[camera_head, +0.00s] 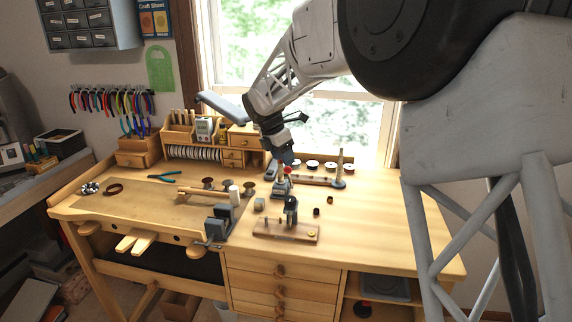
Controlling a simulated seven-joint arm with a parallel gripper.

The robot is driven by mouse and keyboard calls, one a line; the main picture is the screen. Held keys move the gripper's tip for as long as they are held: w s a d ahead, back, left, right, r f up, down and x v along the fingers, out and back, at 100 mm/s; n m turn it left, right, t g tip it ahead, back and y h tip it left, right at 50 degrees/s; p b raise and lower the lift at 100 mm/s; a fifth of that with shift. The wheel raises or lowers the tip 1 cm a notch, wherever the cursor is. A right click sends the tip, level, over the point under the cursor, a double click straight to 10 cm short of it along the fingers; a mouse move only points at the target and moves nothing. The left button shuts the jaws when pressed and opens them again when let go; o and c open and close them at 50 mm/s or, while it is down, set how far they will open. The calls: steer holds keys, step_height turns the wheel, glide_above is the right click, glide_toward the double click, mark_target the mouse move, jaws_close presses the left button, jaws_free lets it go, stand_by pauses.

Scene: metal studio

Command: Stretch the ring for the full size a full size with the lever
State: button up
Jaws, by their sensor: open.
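My gripper (287,161) is dark, points down, and is open just above a small upright metal tool with a red knob (288,169) near the back middle of the bench. The knob looks like the end of a lever; I cannot tell whether the fingers touch it. The tool's metal body (281,188) stands on the bench below the gripper, partly hidden by it. I cannot make out a ring on this tool. Another dark upright tool (291,208) stands on a wooden base (270,232) nearer the front edge.
An upright tapered rod on a round foot (339,172) stands to the right. A vise (219,222) and a wooden organizer (190,140) are to the left. The bench's right side (390,225) is clear.

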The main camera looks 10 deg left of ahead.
mark_target(289, 172)
steer(key=shift+v, duration=1.15)
steer(key=n+t+y, duration=0.1)
steer(key=n, duration=0.1)
steer(key=d+f+n+t+y, duration=0.1)
steer(key=n, duration=0.1)
steer(key=s+d+f+n+y, duration=0.1)
steer(key=n, duration=0.1)
steer(key=shift+s+d+n+t, duration=0.1)
steer(key=shift+d+n+t, duration=0.15)
steer(key=shift+n+t, duration=0.15)
steer(key=shift+f, duration=0.1)
steer(key=shift+x, duration=3.75)
steer(key=shift+a, duration=0.2)
jaws_close()
